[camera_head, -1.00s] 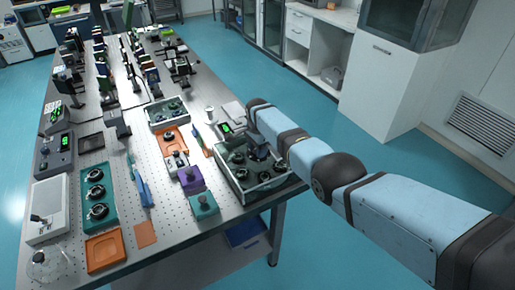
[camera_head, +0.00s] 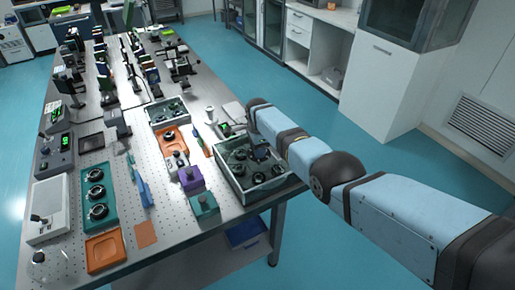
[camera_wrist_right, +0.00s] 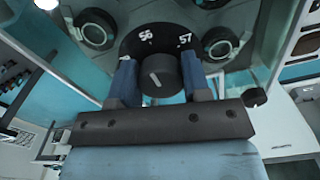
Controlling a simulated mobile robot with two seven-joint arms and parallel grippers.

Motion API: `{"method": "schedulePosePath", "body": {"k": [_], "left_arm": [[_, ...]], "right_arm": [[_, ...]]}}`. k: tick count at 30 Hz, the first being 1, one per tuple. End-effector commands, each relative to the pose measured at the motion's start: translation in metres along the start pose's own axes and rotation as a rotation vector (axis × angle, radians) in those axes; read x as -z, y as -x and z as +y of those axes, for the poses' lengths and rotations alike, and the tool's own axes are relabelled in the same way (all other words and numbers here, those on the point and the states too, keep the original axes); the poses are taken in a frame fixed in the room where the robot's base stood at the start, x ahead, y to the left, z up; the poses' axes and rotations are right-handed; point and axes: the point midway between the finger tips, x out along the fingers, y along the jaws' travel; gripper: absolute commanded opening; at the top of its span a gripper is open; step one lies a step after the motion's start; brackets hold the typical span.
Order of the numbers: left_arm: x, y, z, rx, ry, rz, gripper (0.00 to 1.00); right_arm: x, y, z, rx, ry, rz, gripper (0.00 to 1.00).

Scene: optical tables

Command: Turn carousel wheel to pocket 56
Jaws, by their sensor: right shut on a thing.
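The carousel wheel shows in the right wrist view as a dark disc (camera_wrist_right: 165,38) with white numbers 56 and 57 on its face. 56 is left of centre and 57 right. A round dark knob (camera_wrist_right: 161,76) with a white line stands in front of the disc. My right gripper (camera_wrist_right: 158,70) has its two blue fingers on either side of this knob, shut on it. My left gripper is out of view.
Mounted optics stand in rows at the back of the perforated table. An orange tray (camera_head: 122,251), a purple block (camera_head: 191,178) and a teal block (camera_head: 204,206) lie left of the arm. Floor is open to the right, before the white cabinets.

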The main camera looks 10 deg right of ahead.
Motion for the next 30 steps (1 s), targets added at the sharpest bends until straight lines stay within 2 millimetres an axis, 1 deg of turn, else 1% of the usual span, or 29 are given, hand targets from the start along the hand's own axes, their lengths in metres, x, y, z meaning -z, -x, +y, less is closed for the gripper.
{"method": "schedulePosePath", "body": {"k": [1,9,10,13,20,23,26,30], "left_arm": [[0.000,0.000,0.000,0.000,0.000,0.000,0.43],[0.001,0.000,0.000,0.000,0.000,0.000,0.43],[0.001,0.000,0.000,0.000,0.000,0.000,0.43],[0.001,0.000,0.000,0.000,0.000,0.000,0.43],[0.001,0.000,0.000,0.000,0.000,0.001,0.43],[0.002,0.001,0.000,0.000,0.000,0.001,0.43],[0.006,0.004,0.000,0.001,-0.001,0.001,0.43],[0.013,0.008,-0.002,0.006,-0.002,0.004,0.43]], "right_arm": [[0.003,0.004,-0.003,0.009,-0.002,0.004,0.01],[0.003,0.004,-0.003,0.008,-0.001,0.005,0.01],[0.003,0.004,-0.003,0.008,-0.001,0.005,0.46],[0.002,0.004,-0.003,0.007,-0.001,0.004,0.69],[0.001,0.002,-0.001,0.003,0.000,0.002,0.69],[0.001,0.005,-0.001,0.003,0.000,0.001,0.69],[0.001,0.015,-0.001,0.003,0.000,0.001,0.69],[0.001,0.041,-0.001,0.006,0.000,0.000,0.69]]}}
